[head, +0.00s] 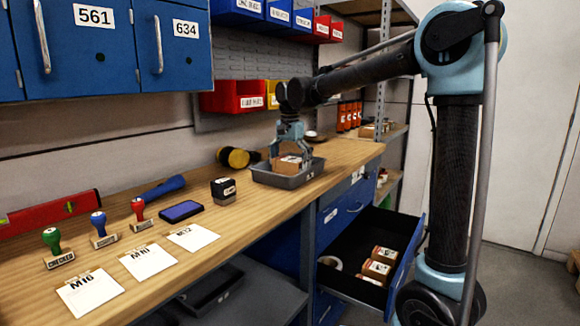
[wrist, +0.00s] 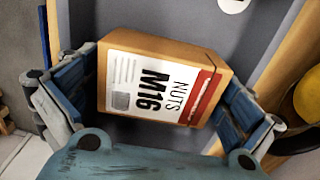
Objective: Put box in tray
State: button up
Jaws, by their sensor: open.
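A brown cardboard box (head: 290,163) stands in the grey tray (head: 272,180) on the far part of the workbench, its top above the tray rim. In the wrist view the box (wrist: 160,85) has a white label reading "NUTS M16" and a red stripe. My gripper (head: 289,150) is over the tray with its fingers open on either side of the box. In the wrist view the gripper (wrist: 155,98) shows a small gap at the right finger; whether the left finger touches is unclear. The tray floor (wrist: 238,30) shows around the box.
An open drawer (head: 345,285) below the bench holds more boxes (head: 378,268) and a white roll. A black-and-yellow round item (head: 234,158) lies left of the tray. Stamps (head: 139,213), an ink pad (head: 181,211) and labelled cards (head: 148,263) lie nearer. Red bins (head: 236,97) hang behind.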

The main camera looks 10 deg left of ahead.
aim_at(290, 159)
notch_tip(290, 159, up, 12)
jog(key=s+d+f+n, duration=0.1)
jog(key=s+d+f, duration=0.15)
jog(key=d, duration=0.55)
jog(key=s+d+f+t, duration=0.15)
jog(key=d+f, duration=0.25)
jog(key=d, duration=0.5)
jog(key=s+d+f+n+g, duration=0.1)
jog(key=s+d+f, duration=0.2)
jog(key=d, duration=0.5)
jog(key=s+d+f+n+t, duration=0.1)
jog(key=s+d+f, duration=0.7)
jog(key=f, duration=0.3)
jog(key=s+d+f+n, duration=0.1)
jog(key=s+d+f, duration=0.6)
jog(key=f, duration=0.5)
jog(key=shift+s+d+t, duration=0.35)
jog(key=shift+s, duration=0.85)
jog(key=shift+c, duration=0.6)
